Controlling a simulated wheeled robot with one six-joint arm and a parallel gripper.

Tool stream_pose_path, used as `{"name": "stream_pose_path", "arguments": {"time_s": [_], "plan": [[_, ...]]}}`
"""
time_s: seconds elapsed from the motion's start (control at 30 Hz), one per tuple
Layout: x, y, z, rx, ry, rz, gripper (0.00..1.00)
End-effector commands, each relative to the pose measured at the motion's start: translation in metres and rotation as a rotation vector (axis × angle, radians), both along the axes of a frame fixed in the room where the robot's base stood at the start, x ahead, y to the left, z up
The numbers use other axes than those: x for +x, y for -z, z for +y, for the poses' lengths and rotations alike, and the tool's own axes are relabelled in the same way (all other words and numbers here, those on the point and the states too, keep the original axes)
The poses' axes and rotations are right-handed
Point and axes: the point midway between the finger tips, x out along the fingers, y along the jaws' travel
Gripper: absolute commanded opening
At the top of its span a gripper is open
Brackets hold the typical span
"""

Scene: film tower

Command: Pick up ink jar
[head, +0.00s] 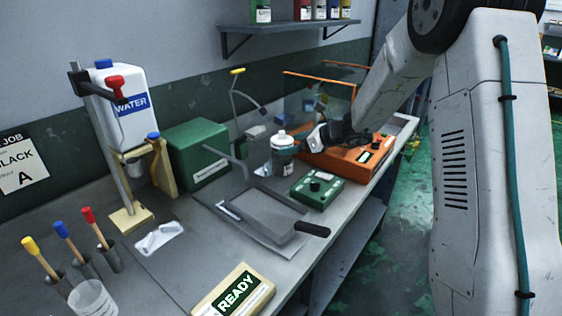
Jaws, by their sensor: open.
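The jaws are open, though the fingers are small in the picture. I cannot tell whether they touch the jar or reach around it.
An orange-based machine with a clear guard (348,158) stands behind my gripper. A green control box (318,188) and a grey framed screen (262,212) lie in front of the jar. A green box (195,153) stands left. More bottles stand on the shelf (290,24).

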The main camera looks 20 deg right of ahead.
Motion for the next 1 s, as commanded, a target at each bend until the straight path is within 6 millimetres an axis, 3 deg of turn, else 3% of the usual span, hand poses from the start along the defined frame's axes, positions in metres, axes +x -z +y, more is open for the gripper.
{"name": "stream_pose_path", "arguments": {"time_s": [0.4,0.63,0.67,0.9,1.0], "plan": [[0.026,0.031,0.031,-0.002,-0.004,0.000,0.91],[0.029,0.032,0.033,-0.003,-0.001,-0.001,0.91],[0.029,0.032,0.033,-0.003,-0.001,-0.001,0.89],[0.029,0.031,0.033,-0.002,-0.002,-0.003,0.25],[0.029,0.031,0.033,-0.002,-0.002,-0.003,0.25]]}}
